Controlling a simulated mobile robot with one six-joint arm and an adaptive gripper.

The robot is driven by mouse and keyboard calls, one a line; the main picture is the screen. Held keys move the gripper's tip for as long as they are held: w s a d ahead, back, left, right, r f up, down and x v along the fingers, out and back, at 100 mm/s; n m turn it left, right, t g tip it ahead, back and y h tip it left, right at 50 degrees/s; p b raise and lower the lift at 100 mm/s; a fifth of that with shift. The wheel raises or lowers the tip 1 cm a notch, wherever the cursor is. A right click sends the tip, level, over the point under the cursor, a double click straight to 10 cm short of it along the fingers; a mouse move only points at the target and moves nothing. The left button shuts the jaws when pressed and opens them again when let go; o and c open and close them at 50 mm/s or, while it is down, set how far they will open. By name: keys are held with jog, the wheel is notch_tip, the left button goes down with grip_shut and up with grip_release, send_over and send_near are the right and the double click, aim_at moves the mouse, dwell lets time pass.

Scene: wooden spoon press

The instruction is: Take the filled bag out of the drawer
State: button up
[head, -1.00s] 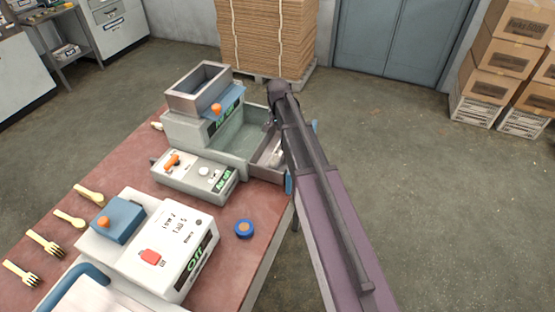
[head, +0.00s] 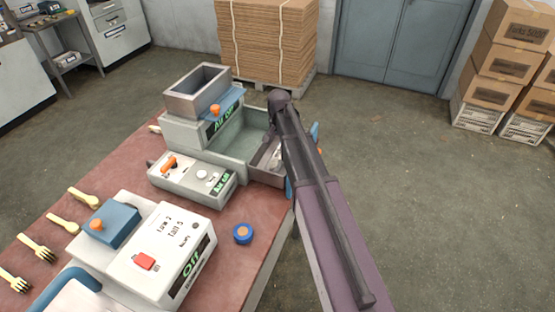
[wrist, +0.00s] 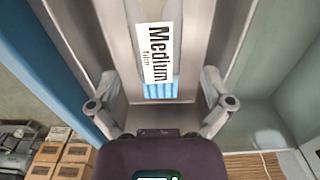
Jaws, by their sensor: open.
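In the wrist view the bag (wrist: 158,52) lies below my gripper, a pale strip with a white "Medium film" label and blue contents at its lower end. My gripper (wrist: 158,82) is open, one finger on each side of the bag. I cannot tell whether the fingers touch it. In the head view the open drawer (head: 266,176) sticks out at the right of the grey-green machine (head: 190,130). My arm covers part of the drawer, and the bag cannot be made out clearly there.
A control box (head: 190,182) with an orange lever stands in front of the machine. A white device marked Off (head: 165,250), a blue round item (head: 243,233) and pale forks and spoons (head: 62,222) share the red table. Open floor lies to the right.

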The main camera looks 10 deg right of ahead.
aim_at(279, 153)
jog(key=shift+s+f+b, duration=0.2)
jog(key=shift+f+b, duration=2.4)
jog(key=c, duration=0.8)
